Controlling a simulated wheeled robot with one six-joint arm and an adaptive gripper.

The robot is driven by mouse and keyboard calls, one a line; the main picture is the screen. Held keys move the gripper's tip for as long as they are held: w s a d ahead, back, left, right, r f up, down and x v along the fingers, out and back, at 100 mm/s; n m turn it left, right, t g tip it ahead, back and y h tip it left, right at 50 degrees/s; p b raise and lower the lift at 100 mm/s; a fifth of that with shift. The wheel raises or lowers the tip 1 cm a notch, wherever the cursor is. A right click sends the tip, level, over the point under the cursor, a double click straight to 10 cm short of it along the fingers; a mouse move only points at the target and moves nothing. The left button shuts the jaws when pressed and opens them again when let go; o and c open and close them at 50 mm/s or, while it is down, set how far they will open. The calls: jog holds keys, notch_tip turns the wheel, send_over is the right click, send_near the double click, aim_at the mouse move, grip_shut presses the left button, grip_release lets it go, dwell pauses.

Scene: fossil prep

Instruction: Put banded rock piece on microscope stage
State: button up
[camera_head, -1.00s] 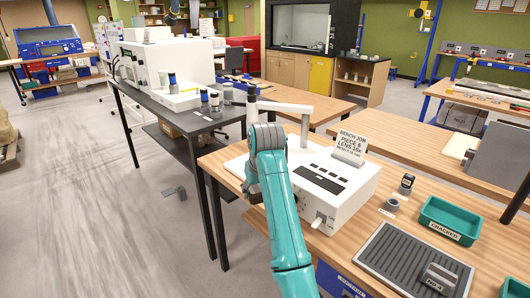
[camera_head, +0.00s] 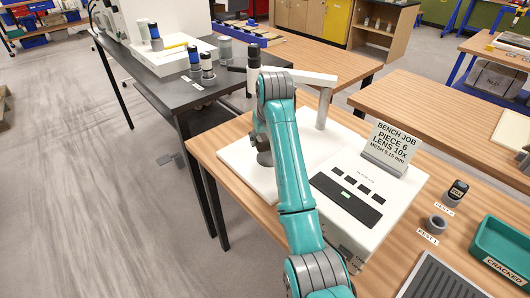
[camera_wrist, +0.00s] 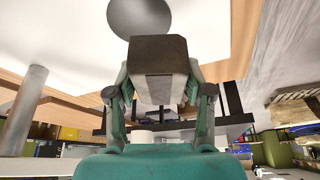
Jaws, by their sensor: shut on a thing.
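A dark block, the rock piece (camera_wrist: 160,62), is held between the two fingers of my gripper (camera_wrist: 160,92) in the wrist view. It shows a dark brown face and a greyer face; clear bands cannot be made out. A round grey disc (camera_wrist: 140,14), apparently the microscope stage, lies on a white surface at the top of the wrist view, apart from the rock in the picture. In the head view the white microscope (camera_head: 395,213) stands on the wooden bench.
The microscope's post (camera_head: 322,108) and top arm stand close behind my arm. A job sign (camera_head: 392,147) reads piece 6, lens 10x. Lenses stand at two labelled rests (camera_head: 436,224) at right, beside a green cracked tray (camera_head: 505,245). A dark table (camera_head: 180,92) is at the back left.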

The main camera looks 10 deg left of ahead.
aim_at(262, 160)
jog(key=shift+f, duration=3.5)
jog(key=shift+f, duration=0.1)
jog(key=o, duration=1.4)
jog(key=shift+o, duration=0.2)
jog(key=v, duration=1.2)
